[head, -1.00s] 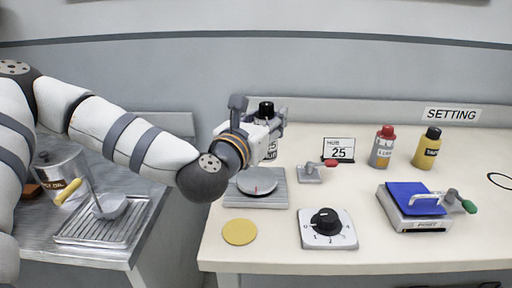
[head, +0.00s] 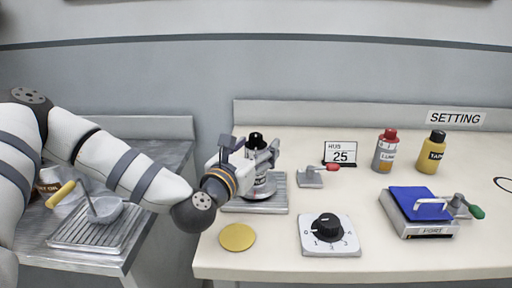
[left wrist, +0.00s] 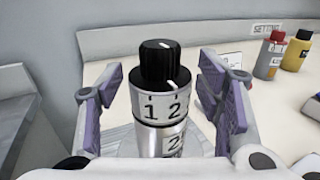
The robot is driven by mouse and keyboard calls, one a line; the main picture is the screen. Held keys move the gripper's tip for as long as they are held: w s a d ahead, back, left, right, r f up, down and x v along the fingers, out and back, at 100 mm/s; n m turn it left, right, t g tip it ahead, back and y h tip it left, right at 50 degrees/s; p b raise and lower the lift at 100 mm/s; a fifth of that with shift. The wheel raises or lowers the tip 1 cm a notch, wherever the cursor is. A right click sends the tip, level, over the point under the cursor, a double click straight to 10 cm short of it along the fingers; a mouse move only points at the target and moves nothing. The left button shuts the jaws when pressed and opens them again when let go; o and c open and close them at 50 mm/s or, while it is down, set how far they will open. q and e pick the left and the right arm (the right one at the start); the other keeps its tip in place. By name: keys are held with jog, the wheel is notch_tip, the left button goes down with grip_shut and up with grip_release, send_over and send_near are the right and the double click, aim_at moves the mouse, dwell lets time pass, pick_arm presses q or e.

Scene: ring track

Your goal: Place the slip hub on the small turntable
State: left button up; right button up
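The slip hub (left wrist: 160,100) is a silver cylinder with a number band and a ribbed black knob with a white mark. In the head view the slip hub (head: 256,140) stands upright on the small turntable (head: 264,193), a round grey disc on a square grey base plate. My left gripper (head: 262,157) is around the hub's upper part. In the left wrist view the left gripper's purple finger pads (left wrist: 168,100) stand on both sides of the hub with gaps showing, so it looks open. The gripper hides part of the hub. My right gripper is not in view.
A yellow disc (head: 237,237) and a dial plate (head: 329,247) lie in front. A small red-handled lever (head: 311,178) and a "HUB 25" card (head: 340,153) stand to the right. Two bottles and a blue-topped device (head: 430,231) are farther right. A side bench holds a ribbed tray (head: 84,238).

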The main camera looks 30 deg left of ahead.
pick_arm(q)
jog(key=shift+r, duration=0.15)
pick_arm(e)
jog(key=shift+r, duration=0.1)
pick_arm(q)
jog(key=shift+s+r, duration=0.2)
jog(key=s, duration=0.4)
jog(key=s+d, duration=0.1)
jog(key=s, duration=0.1)
jog(key=shift+s+p, duration=0.1)
jog(key=shift+p, duration=0.3)
jog(key=s+p, duration=0.2)
jog(key=s, duration=0.1)
jog(key=s+d+p, duration=0.1)
jog(key=s, duration=0.1)
jog(key=shift+s+f, duration=0.15)
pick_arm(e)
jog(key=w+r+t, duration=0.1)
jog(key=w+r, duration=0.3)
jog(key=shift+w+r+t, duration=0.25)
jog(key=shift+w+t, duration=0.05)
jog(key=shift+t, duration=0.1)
